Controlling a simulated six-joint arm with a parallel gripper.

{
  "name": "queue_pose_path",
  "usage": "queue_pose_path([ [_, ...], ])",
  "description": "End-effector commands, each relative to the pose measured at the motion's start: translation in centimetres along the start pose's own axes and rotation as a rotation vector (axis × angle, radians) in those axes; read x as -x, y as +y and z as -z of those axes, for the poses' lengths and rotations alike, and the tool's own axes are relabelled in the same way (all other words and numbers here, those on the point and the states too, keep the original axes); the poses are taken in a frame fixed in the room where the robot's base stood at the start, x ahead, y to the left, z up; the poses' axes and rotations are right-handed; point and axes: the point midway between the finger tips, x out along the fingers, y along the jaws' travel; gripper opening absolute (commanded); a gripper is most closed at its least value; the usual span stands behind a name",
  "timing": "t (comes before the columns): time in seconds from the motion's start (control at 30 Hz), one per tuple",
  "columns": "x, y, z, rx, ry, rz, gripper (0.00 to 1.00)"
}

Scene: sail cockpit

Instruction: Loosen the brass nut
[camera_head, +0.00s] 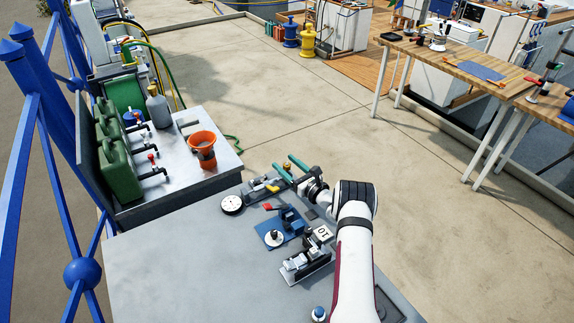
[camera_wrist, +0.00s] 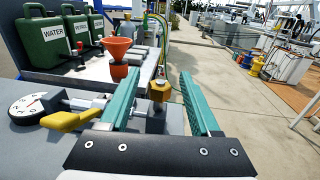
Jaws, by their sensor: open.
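The brass nut (camera_wrist: 160,88) shows in the wrist view as a gold-coloured hex fitting above grey metal parts. It appears in the gap between my two green fingers, nearer the left one. No contact shows, and I cannot tell how far below or beyond the fingers it lies. My gripper (camera_wrist: 159,75) is open and empty. In the head view my gripper (camera_head: 284,166) reaches over the far edge of the grey bench, above the fitting with a yellow lever (camera_head: 258,187). That yellow lever also shows at lower left in the wrist view (camera_wrist: 70,121).
A round white dial (camera_head: 232,204) lies left of the fitting. A blue vise-like fixture (camera_head: 290,218) and a metal clamp (camera_head: 305,264) stand nearer. An orange funnel (camera_head: 202,143) and green jerrycans (camera_head: 117,170) stand on the left bench. Open floor lies beyond my gripper.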

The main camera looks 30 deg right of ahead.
Motion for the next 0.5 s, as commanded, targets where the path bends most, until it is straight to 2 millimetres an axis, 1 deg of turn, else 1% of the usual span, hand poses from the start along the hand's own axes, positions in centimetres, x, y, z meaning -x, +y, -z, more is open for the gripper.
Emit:
queue_pose_path([
  [0.17, 0.01, 0.0, 0.01, 0.0, 0.0, 0.0, 0.63],
  [0.27, 0.03, 0.0, 0.01, 0.0, 0.0, 0.0, 0.47],
  [0.3, 0.03, 0.0, 0.01, 0.0, 0.0, 0.0, 0.4],
  [0.47, 0.04, 0.0, 0.01, 0.0, 0.0, -0.001, 0.11],
  [0.5, 0.05, 0.0, 0.01, 0.0, 0.0, -0.001, 0.04],
])
